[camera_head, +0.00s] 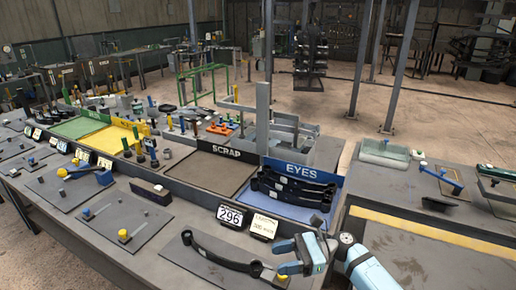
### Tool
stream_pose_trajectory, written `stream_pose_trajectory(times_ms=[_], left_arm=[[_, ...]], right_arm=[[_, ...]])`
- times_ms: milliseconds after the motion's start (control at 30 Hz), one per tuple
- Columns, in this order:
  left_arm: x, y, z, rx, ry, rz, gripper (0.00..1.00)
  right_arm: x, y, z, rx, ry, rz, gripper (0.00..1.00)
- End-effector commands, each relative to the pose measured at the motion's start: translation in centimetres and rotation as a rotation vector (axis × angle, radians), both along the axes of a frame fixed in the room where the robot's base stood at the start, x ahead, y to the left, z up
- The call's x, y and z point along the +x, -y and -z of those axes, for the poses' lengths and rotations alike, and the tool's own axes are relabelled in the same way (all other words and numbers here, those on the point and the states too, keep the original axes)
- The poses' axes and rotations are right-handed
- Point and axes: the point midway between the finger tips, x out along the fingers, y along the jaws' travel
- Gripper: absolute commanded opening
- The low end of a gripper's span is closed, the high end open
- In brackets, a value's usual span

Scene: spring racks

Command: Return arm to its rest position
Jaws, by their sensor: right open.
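My right gripper (291,256) comes in from the lower right, with a teal and dark body. It is open, just right of the right end of a dark leaf spring (215,250). The spring lies on a grey plate (190,262) at the table's front, beside a yellow knob (268,274). No gap between gripper and spring can be judged clearly. My right forearm (368,270) reaches back to the bottom edge. My left gripper is not in view.
Several dark springs (292,188) lie in the blue EYES bin (300,211). The SCRAP bin (212,172) is empty. Number cards (231,216) stand close left of my gripper. A side table (440,248) with a yellow strip is at right.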

Motion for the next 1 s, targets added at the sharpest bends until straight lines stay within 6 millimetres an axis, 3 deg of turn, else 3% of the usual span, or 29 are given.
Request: stream_pose_trajectory(times_ms=[133,267,400,500,633,800,1000], left_arm=[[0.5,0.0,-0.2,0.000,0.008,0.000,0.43],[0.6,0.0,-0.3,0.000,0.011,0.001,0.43],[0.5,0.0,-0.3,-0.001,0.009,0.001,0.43],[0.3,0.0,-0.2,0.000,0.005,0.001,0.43],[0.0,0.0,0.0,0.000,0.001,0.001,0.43],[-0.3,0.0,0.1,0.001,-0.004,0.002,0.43],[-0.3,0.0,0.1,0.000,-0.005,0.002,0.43]], right_arm=[[-2.7,-0.7,5.7,-0.122,0.204,0.099,0.52],[-6.1,-0.3,12.2,-0.336,0.548,0.196,0.52],[-10.1,1.7,17.4,-0.616,0.965,0.210,0.52],[-13.2,3.9,19.6,-0.833,1.267,0.146,0.52],[-17.3,7.1,20.8,-1.109,1.642,-0.035,0.52],[-21.6,10.3,20.0,-1.366,2.005,-0.347,0.52],[-23.6,11.7,18.9,-1.478,2.182,-0.566,0.52]])
